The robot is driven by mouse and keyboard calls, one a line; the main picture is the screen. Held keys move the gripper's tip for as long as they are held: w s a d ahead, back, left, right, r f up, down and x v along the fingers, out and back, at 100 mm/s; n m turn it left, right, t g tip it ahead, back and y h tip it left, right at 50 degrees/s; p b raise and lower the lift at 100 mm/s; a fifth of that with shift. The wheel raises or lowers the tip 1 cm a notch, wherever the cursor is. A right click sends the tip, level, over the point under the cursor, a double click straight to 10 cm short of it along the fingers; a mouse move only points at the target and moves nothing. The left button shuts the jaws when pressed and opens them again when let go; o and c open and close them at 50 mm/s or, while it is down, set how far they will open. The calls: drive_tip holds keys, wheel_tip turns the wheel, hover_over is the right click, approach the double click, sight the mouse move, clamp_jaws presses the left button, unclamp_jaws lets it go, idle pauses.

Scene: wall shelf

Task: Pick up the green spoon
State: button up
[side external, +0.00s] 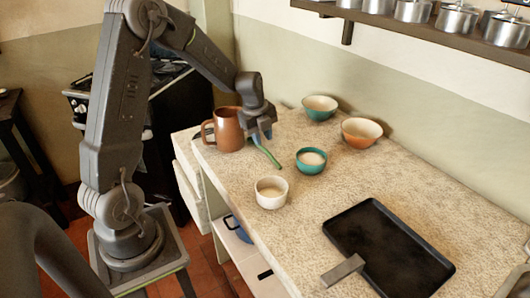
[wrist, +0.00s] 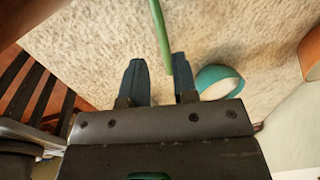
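The green spoon (side external: 266,154) shows as a thin green handle just below my gripper (side external: 262,134) in the side view, beside the brown mug. In the wrist view the green handle (wrist: 160,35) runs down from the top edge. Its lower end lies between the two dark fingertips of my gripper (wrist: 158,66), close to the right finger. The fingers are apart with a gap between them, so my gripper is open. I cannot tell whether the right finger touches the handle. The spoon's bowl end is not clearly visible.
A brown mug (side external: 229,130) stands close left of my gripper. A teal bowl (side external: 311,160), a white bowl (side external: 271,191), another teal bowl (side external: 320,107) and an orange bowl (side external: 361,132) stand nearby. A black tray (side external: 388,250) lies at the counter's front right. A wall shelf (side external: 440,32) holds pots.

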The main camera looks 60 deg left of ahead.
sight(266, 150)
drive_tip(key=shift+w+f, duration=0.25)
drive_tip(key=shift+f, duration=0.7)
drive_tip(key=shift+w+f, duration=0.25)
drive_tip(key=shift+f, duration=0.75)
drive_tip(key=shift+w+f, duration=0.25)
drive_tip(key=shift+f, duration=0.7)
drive_tip(key=shift+c, duration=0.2)
clamp_jaws()
